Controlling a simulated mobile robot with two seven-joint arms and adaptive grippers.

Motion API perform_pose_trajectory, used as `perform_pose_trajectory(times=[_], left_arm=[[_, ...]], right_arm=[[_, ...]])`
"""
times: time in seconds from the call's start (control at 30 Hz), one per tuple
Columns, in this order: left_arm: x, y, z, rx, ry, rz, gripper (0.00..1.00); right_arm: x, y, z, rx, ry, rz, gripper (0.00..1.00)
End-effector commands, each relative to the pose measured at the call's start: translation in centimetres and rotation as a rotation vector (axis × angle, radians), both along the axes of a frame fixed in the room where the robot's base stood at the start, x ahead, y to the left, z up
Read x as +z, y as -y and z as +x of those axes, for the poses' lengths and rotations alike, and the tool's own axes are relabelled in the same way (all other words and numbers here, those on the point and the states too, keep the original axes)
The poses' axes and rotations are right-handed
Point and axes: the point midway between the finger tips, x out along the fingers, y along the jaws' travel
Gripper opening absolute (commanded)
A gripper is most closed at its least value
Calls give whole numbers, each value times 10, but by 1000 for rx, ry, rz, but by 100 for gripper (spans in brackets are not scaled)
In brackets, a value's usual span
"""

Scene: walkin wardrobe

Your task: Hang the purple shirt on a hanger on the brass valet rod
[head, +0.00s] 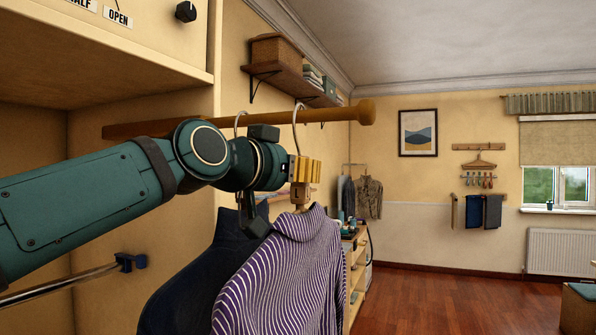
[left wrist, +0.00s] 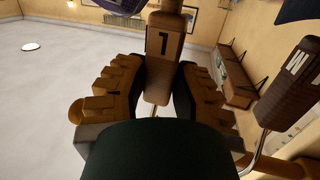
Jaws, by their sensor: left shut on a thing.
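The purple-and-white striped shirt (head: 285,270) hangs on a wooden hanger with a marked neck block (head: 299,194). My left gripper (head: 304,170), with ribbed yellow finger pads, is shut on that neck just above the collar. In the left wrist view, the gripper (left wrist: 158,92) has a finger on either side of the neck block (left wrist: 163,48). The hanger's hook (head: 297,125) reaches up to the brown-gold rod (head: 335,113) with a round end knob; its top overlaps the rod, but I cannot tell whether it bears on it. My right gripper is out of view.
A dark garment (head: 195,270) hangs close to the left of the shirt, its hook (head: 240,122) at the same rod. A silver rail (head: 75,283) with a blue end is at lower left. A wall shelf (head: 290,78) is above. The floor (head: 440,300) at right is largely clear.

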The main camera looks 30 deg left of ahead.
Motion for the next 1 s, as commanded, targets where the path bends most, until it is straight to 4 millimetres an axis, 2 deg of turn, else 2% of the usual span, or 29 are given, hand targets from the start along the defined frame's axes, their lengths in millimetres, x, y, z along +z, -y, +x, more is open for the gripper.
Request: perform_pose_trajectory(times=[0.87,0.9,0.93,1.0], left_arm=[[-6,0,0,0,1,1,0],[-6,0,0,0,1,1,44],[-6,0,0,0,0,1,55],[-6,0,0,0,0,1,58]], right_arm=[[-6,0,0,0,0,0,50],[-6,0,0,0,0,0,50],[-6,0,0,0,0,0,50],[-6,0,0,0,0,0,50]])
